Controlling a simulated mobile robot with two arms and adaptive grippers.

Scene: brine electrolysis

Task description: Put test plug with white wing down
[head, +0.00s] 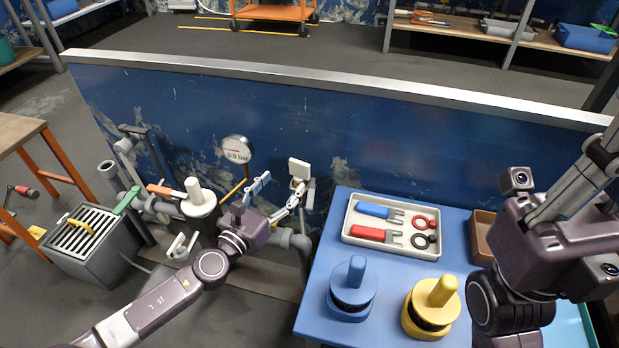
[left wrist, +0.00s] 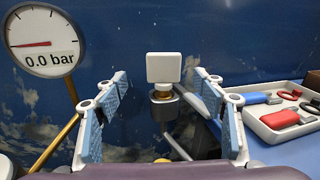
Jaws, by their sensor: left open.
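The test plug with the white wing (head: 299,168) stands upright at the pipework in front of the blue wall. My left gripper (head: 280,192) is open and empty, close in front of the plug. In the left wrist view its blue-padded fingers (left wrist: 163,118) are spread to either side of the plug, which stands between them in the picture and apart from the pads. My right arm is at the right edge; its fingers are not clear.
A gauge reading 0.0 bar (head: 236,150) stands left of the plug. A white capped fitting (head: 196,198) is nearby. On the blue table (head: 318,290) are a white tray (head: 350,236) of tools and rings, a blue-handled piece (head: 353,290) and a yellow-handled piece (head: 432,308).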

